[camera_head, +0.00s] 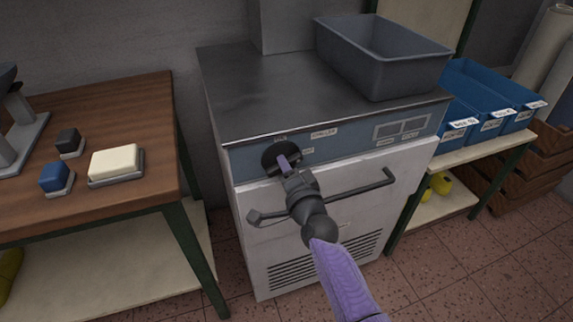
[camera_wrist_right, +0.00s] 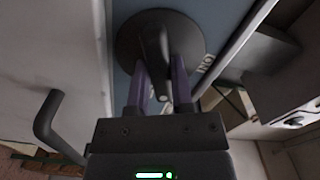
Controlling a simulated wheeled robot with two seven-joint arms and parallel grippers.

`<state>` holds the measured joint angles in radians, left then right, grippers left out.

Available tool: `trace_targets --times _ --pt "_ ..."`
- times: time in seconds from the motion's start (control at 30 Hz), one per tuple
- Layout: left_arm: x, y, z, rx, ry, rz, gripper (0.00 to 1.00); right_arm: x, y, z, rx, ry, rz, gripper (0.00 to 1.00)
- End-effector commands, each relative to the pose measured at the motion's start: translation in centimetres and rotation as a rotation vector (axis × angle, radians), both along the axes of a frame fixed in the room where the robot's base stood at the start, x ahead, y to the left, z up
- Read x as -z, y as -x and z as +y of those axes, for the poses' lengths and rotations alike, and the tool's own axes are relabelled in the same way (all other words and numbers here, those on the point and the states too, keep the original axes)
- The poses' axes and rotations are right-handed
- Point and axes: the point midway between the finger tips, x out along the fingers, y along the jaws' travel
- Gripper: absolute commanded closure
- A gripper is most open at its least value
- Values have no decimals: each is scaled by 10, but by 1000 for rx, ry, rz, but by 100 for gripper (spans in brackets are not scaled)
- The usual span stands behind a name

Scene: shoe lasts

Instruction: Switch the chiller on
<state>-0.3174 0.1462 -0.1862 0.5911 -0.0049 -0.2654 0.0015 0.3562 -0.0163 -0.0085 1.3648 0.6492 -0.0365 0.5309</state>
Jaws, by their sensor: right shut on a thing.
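The chiller (camera_head: 235,98) is a pale cabinet with a grey metal top and a blue-grey control strip along its upper front. A dark round knob (camera_head: 270,152) sits at the left of that strip. My right gripper (camera_head: 286,164) reaches it from the front and is shut on the knob's raised grip bar. In the right wrist view the knob's disc (camera_wrist_right: 135,38) shows behind the purple fingers, with the bar between them. A small ON label (camera_wrist_right: 206,62) is beside the disc. The fingers partly hide the knob. My left gripper is not in view.
A grey bin (camera_head: 385,75) stands on top. A wooden table (camera_head: 110,100) with blocks is at left. Blue crates (camera_head: 480,100) stand on a shelf at right. Two small panes (camera_head: 402,128) look unlit.

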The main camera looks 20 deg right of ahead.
Motion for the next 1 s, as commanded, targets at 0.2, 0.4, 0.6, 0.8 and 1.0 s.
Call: trace_targets --times 0.2,0.4,0.6,0.8,1.0 --pt "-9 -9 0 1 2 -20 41 -1 0 0 -1 207 -4 100" --pt "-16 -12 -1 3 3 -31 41 -1 0 0 -2 396 -10 100" --pt "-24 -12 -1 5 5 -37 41 -1 0 0 -2 587 -18 100" --pt "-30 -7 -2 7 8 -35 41 0 0 0 -2 773 -23 100" --pt "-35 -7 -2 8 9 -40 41 0 0 0 -2 939 -29 100"
